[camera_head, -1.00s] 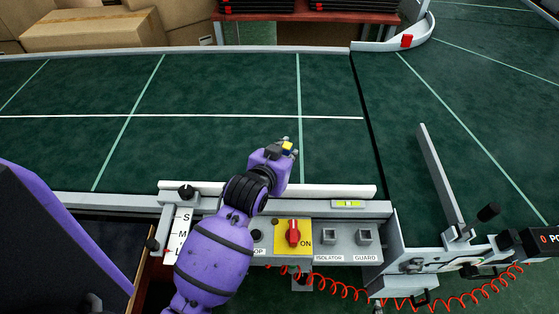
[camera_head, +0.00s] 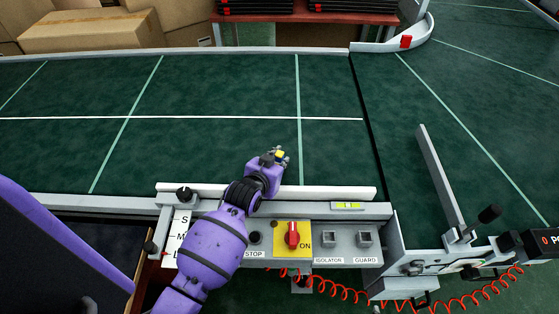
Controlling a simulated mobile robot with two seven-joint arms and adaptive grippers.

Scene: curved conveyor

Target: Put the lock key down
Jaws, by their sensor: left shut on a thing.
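My left gripper (camera_head: 275,158) is over the near edge of the green conveyor belt (camera_head: 215,150), just beyond the control panel (camera_head: 270,212). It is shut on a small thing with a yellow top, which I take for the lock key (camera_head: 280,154). The fingers hide most of the key, so its shape is hard to make out. On the panel are a red rotary switch (camera_head: 292,235) on a yellow plate marked ON, and square sockets marked ISOLATOR (camera_head: 328,239) and GUARD (camera_head: 364,238). No key is visible in these two sockets. My right gripper is out of view.
A white rail (camera_head: 330,192) runs between belt and panel. A black-handled lever (camera_head: 488,214) and a grey bar (camera_head: 438,180) stand at the right. A red coiled cable (camera_head: 330,287) hangs below. The belt beyond my gripper is clear. Cardboard boxes (camera_head: 90,32) stand behind.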

